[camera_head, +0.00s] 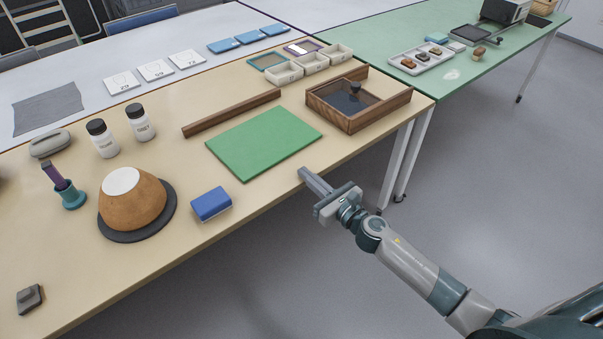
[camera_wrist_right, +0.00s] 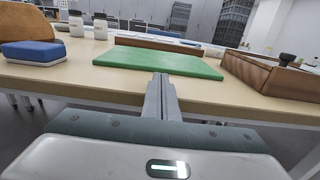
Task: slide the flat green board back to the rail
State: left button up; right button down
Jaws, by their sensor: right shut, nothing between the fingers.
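The flat green board (camera_head: 264,142) lies on the tan table, and it also shows in the right wrist view (camera_wrist_right: 158,63). The brown wooden rail (camera_head: 232,112) lies behind the board, with a strip of bare table between them; the rail shows in the right wrist view too (camera_wrist_right: 158,44). My right gripper (camera_head: 303,172) is shut and empty at the table's front edge, just in front of the board's near right side. In the right wrist view its fingertips (camera_wrist_right: 160,78) point at the board's near edge; I cannot tell whether they touch it. My left gripper is not in view.
A wooden box (camera_head: 375,121) stands right of the board. A blue block (camera_head: 211,204) and an orange-brown bowl (camera_head: 133,203) on a dark mat are to its left. Two white jars (camera_head: 103,143) stand behind the bowl. Small pale trays (camera_head: 311,66) sit at the back.

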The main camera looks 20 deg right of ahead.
pick_arm(q)
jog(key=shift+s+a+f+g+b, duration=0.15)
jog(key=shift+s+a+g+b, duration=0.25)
jog(key=shift+b, duration=0.2)
pick_arm(e)
jog(key=v, duration=0.7)
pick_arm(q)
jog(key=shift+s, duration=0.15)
pick_arm(e)
jog(key=shift+s, duration=0.15)
jog(key=s+d+f+m+g+h, duration=0.3)
jog(key=s+f+m, duration=0.2)
jog(key=f+m, duration=0.7)
jog(key=s+d+f+m+g+h, duration=0.2)
jog(key=s+f+m+h, duration=0.2)
jog(key=f+m, duration=0.8)
jog(key=s+a+f+m+g, duration=0.4)
jog(key=s+f+m, duration=0.3)
jog(key=s+f, duration=0.3)
jog(key=s+a+f+m+g+y, duration=0.1)
jog(key=s+a+f+m+g, duration=0.3)
jog(key=s+f+m, duration=0.3)
jog(key=s+f, duration=0.4)
jog(key=s, duration=0.3)
jog(key=shift+s+f+g, duration=0.15)
jog(key=shift+s+g, duration=0.15)
jog(key=shift+s, duration=0.1)
